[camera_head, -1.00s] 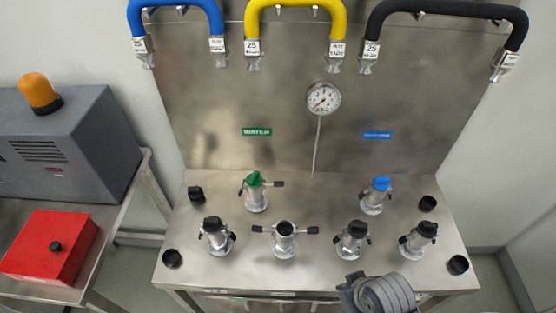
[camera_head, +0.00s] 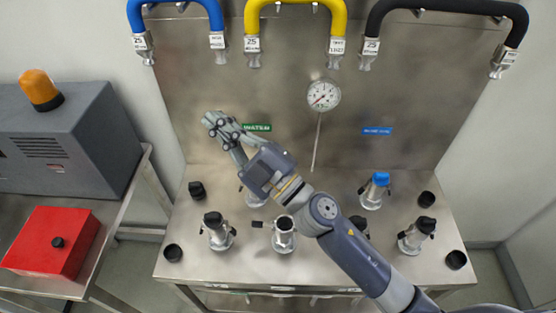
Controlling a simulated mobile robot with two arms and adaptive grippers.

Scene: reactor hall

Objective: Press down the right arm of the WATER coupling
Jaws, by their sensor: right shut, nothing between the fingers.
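The green WATER label (camera_head: 258,128) is on the steel back panel, partly covered by my right gripper. The WATER coupling (camera_head: 251,199) stands on the bench below it; only its silver lower body shows. Its green cap and both side arms are hidden behind my right gripper and wrist. My right gripper (camera_head: 213,119) is shut and empty, pointing up and left over the coupling, its fingertips left of the label. I cannot tell if it touches the coupling. My left gripper is not in view.
A blue-capped coupling (camera_head: 376,190) stands at the right. Front couplings (camera_head: 216,232), (camera_head: 284,235) and (camera_head: 415,236) stand along the bench (camera_head: 185,262); another is mostly behind my arm. A pressure gauge (camera_head: 323,95) and coloured hoses (camera_head: 295,8) are on the panel. A red box (camera_head: 48,243) is left.

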